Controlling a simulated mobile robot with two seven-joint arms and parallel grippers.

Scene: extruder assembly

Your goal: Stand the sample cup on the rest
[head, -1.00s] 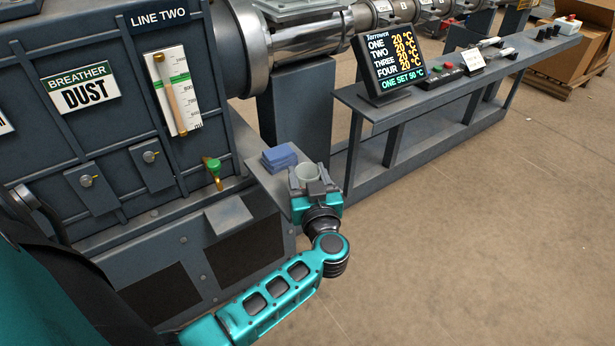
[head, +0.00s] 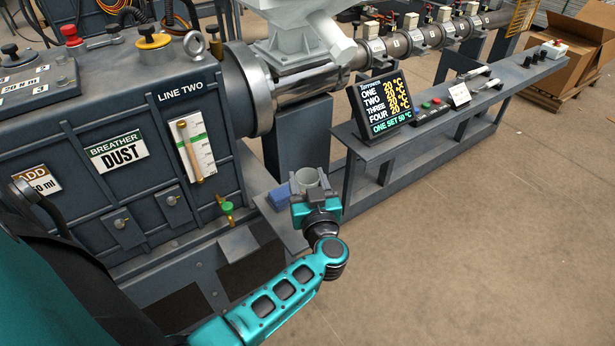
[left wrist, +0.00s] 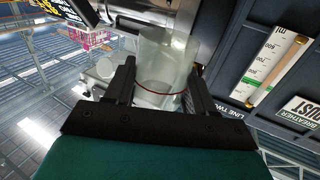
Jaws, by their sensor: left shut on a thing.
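My left gripper (head: 314,194) is shut on the clear sample cup (head: 307,178) and holds it upright, in front of the grey machine. In the left wrist view the cup (left wrist: 166,55) stands between the two dark fingers (left wrist: 160,82), with a red line around its lower part. A small grey plate (head: 238,242) juts out below the green-handled tap (head: 227,208), left of the gripper. I cannot tell whether this plate is the rest. My right gripper is not in view.
A blue folded cloth (head: 281,198) lies on a low grey ledge just left of the cup. A sight gauge (head: 194,150) is on the machine wall. A long bench (head: 445,125) with a display (head: 382,106) stands to the right. The floor (head: 470,260) is clear.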

